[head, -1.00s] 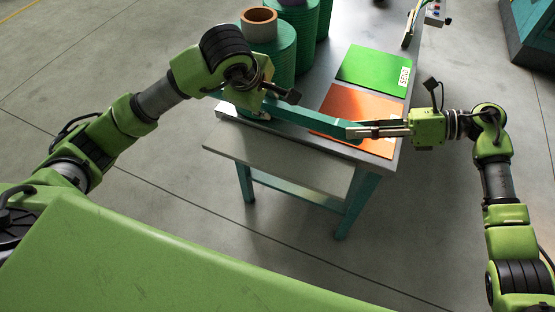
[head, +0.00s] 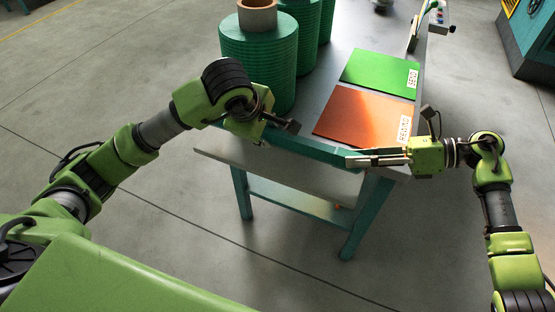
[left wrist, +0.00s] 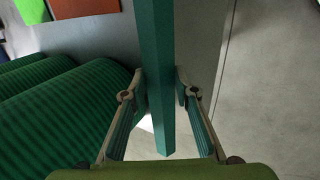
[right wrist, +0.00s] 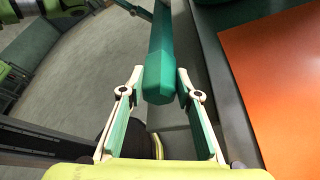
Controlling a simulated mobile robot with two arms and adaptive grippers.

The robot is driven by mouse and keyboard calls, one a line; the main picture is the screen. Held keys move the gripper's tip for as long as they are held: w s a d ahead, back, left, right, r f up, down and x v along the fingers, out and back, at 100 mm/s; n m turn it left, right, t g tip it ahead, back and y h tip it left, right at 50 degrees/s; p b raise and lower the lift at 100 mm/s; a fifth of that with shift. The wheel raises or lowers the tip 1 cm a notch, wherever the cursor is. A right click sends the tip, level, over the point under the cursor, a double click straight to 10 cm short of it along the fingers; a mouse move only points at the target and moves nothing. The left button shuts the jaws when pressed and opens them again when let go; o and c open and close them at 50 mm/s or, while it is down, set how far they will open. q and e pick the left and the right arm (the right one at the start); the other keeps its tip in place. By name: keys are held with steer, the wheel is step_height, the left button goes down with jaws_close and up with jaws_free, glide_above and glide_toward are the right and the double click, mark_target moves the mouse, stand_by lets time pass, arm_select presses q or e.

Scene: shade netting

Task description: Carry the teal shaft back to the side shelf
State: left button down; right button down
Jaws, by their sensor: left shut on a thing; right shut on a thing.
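In the left wrist view the shaft (left wrist: 155,70) runs between the left fingers (left wrist: 161,92). My right gripper (head: 364,159) is shut on its right end. In the right wrist view the blunt shaft end (right wrist: 158,85) sits between the right fingers. A lower grey shelf (head: 290,179) runs along the table's near side, under the shaft; it looks bare.
The grey table (head: 335,62) carries large green ribbed spools (head: 258,62) at left. A green mat (head: 380,73) and an orange mat (head: 350,112) with labels lie flat at right. A teal machine (head: 535,40) stands far right. The floor in front is clear.

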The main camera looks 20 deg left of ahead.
mark_target(353, 181)
arm_select(q)
steer(key=shift+w+r, duration=0.1)
steer(key=shift+r, duration=0.15)
arm_select(e)
steer(key=shift+r, duration=0.1)
